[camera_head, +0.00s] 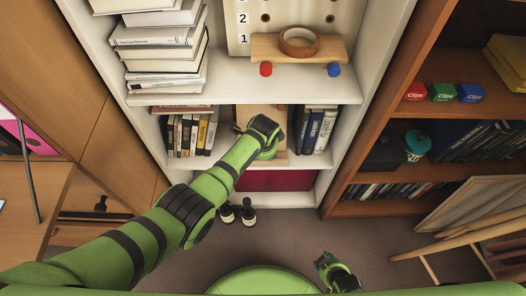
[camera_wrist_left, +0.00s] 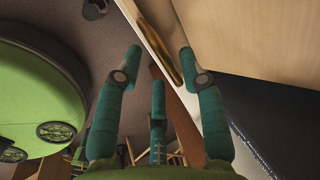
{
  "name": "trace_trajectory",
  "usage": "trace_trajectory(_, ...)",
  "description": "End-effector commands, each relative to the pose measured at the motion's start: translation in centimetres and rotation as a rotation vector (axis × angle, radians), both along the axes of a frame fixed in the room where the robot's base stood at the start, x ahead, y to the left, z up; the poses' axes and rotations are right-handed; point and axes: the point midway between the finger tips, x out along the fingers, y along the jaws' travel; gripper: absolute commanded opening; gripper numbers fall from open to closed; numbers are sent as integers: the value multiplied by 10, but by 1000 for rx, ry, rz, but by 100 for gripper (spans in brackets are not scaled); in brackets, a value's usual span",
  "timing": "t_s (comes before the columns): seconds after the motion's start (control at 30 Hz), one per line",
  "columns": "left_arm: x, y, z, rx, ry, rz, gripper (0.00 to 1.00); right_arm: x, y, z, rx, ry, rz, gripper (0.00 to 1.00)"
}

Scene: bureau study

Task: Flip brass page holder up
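The brass page holder shows in the left wrist view as a thin golden bar (camera_wrist_left: 164,45) along the edge of a pale wooden board (camera_wrist_left: 245,35). My left gripper (camera_wrist_left: 160,58) is open, with its fingers spread on either side of the bar; I cannot tell if they touch it. In the head view my left gripper (camera_head: 268,140) is in front of a wooden board (camera_head: 258,111) on the middle shelf and hides most of it. The brass piece cannot be made out there. My right gripper (camera_head: 325,262) hangs low near my base, its fingers too small to judge.
Books (camera_head: 190,134) stand left of the board and dark books (camera_head: 318,130) stand right of it. The white shelf (camera_head: 228,92) above carries a book stack and a wooden stand (camera_head: 265,47) with a ring. Two bottles (camera_head: 248,213) stand on the floor below.

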Motion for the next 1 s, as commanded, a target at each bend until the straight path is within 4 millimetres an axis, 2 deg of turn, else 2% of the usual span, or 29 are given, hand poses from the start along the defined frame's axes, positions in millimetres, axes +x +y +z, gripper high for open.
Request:
trace_trajectory(0.17,-1,0,5,0,-1,0,40,-2,1,0,1,3,2,40)
trace_trajectory(0.37,-6,0,23,-1,-3,0,40,-1,1,0,1,1,0,40)
trace_trajectory(0.8,-29,0,92,-2,-4,-1,40,0,0,0,1,0,0,40)
trace_trajectory(1.0,-35,0,111,0,0,0,40,0,0,0,1,0,0,40)
